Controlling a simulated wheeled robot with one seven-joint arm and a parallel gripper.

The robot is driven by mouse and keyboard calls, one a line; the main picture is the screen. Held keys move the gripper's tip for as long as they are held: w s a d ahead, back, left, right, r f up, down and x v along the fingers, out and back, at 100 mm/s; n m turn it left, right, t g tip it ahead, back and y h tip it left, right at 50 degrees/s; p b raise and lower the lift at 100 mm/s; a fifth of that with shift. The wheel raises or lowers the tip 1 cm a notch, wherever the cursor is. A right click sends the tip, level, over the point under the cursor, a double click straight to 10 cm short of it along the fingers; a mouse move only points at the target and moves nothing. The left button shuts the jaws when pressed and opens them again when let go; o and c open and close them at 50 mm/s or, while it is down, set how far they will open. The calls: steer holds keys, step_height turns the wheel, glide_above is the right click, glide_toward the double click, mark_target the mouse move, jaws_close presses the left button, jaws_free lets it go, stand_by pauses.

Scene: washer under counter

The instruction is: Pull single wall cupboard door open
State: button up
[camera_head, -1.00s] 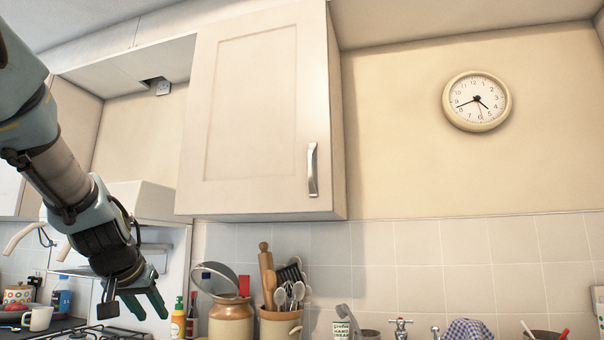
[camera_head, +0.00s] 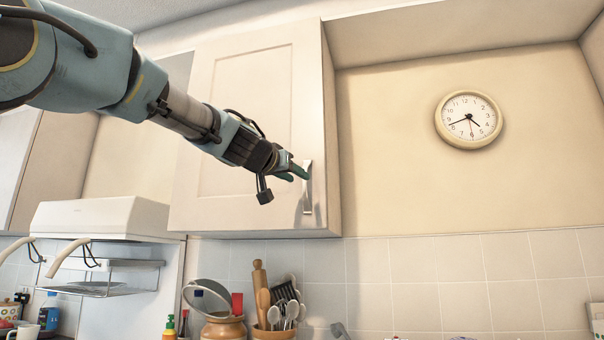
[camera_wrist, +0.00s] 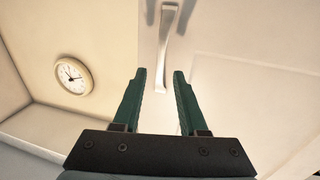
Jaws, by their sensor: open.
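The wall cupboard door (camera_head: 250,110) is a cream panel and stands closed. Its metal bar handle (camera_head: 308,190) is upright near the door's lower right edge. My gripper (camera_head: 301,172) is at the upper part of the handle in the head view, its green fingers pointing right toward it. In the wrist view, the two fingers of my gripper (camera_wrist: 159,72) are apart, with the handle (camera_wrist: 167,45) ahead of them and between their lines. I see nothing held. Whether the fingers touch the handle cannot be told.
A round clock (camera_head: 468,119) hangs on the wall right of the cupboard. A utensil pot (camera_head: 283,331) and a brown jar (camera_head: 223,326) stand on the counter below. A white cooker hood (camera_head: 95,216) is at the left. The space before the door's right side is otherwise clear.

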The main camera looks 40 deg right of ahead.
mark_target(304, 181)
steer(key=shift+p+x, duration=0.75)
steer(key=shift+x, duration=1.4)
jaws_close()
